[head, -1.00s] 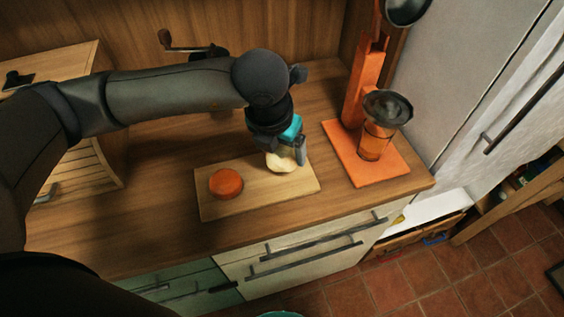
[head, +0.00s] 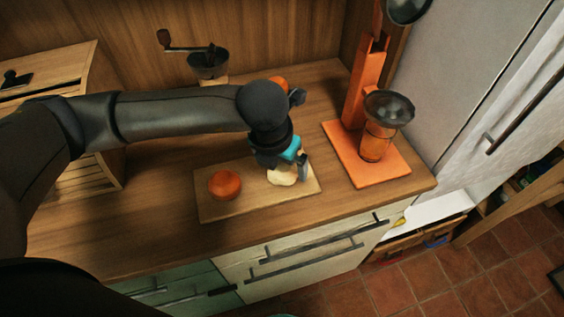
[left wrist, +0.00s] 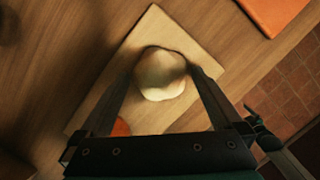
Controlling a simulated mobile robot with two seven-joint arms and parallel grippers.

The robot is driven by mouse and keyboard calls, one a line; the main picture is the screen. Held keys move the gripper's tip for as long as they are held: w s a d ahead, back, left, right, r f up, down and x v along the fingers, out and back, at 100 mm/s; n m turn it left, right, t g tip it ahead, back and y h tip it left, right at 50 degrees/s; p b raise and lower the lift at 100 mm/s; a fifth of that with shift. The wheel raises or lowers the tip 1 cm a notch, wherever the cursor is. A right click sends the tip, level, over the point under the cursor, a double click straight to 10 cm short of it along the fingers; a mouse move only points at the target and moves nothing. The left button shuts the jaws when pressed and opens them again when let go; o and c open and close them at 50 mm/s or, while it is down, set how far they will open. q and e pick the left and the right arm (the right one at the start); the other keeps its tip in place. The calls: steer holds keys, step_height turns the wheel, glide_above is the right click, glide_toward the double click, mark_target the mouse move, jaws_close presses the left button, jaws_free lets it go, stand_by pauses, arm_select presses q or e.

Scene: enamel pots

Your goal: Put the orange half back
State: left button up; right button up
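A pale, lumpy round piece (head: 282,177) is low over the right part of the wooden board (head: 245,203). My right gripper is not in view.
An orange juicer (head: 372,172) with a dark funnel (head: 388,107) stands right of the board. Behind my arm are a hand grinder (head: 208,65) and another orange thing (head: 279,83). A slatted wooden box (head: 88,170) stands at the left. The counter's front edge runs close below the board.

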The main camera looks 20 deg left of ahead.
arm_select(q)
steer(key=shift+r+p, duration=0.25)
steer(key=shift+p, duration=0.05)
steer(key=p+v, duration=0.1)
steer(key=v, duration=1)
steer(key=shift+r, duration=0.4)
